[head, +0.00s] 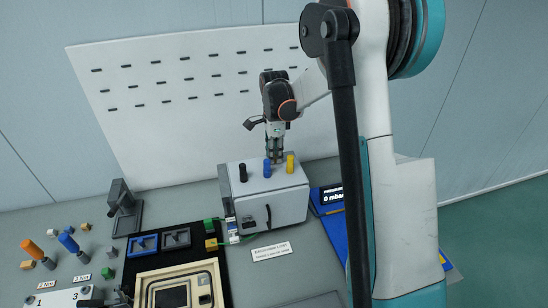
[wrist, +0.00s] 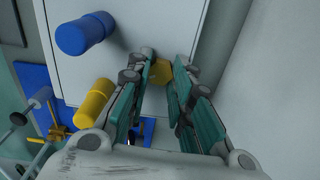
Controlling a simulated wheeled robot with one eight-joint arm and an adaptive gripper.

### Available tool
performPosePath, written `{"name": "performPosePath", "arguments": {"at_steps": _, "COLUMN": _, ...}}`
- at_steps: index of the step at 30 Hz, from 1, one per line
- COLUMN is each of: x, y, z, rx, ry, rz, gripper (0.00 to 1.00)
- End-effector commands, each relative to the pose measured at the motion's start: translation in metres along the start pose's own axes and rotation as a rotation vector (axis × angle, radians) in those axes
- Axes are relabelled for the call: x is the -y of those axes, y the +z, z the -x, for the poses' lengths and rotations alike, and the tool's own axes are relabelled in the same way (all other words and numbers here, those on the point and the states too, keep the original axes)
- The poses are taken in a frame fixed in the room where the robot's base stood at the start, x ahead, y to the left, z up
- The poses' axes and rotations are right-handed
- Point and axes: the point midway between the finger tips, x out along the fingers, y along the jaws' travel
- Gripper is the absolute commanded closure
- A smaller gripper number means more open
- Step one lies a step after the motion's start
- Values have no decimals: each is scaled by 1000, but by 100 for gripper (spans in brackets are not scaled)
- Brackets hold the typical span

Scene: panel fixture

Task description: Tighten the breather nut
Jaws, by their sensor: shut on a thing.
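A brass-coloured hexagonal nut (wrist: 160,72) sits on the top of the light grey box, near its edge, in the wrist view; it looks like the breather nut. My gripper (wrist: 164,62) points down with its two fingers on either side of the nut, shut on it. In the head view my gripper (head: 274,156) is over the back of the box (head: 284,205), behind the blue knob, and the nut is hidden there.
A black knob (head: 243,172), a blue knob (head: 267,168) and a yellow knob (head: 290,164) stand on the box top close to my fingers. The white perforated panel (head: 190,90) rises behind. A gauge display (head: 332,194) lies right; tools and fixtures crowd the left bench.

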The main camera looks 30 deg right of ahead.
Motion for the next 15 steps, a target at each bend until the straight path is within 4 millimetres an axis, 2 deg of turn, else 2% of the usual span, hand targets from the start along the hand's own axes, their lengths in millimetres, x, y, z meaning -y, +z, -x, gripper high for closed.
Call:
{"name": "performPosePath", "arguments": {"at_steps": 4, "x": 0, "y": 0, "z": 0, "rx": 0, "ry": 0, "rz": -31, "gripper": 100}}
{"name": "performPosePath", "arguments": {"at_steps": 10, "x": 0, "y": 0, "z": -1, "rx": 0, "ry": 0, "rz": -226, "gripper": 100}}
{"name": "performPosePath", "arguments": {"at_steps": 15, "x": 0, "y": 0, "z": 0, "rx": 0, "ry": 0, "rz": -301, "gripper": 100}}
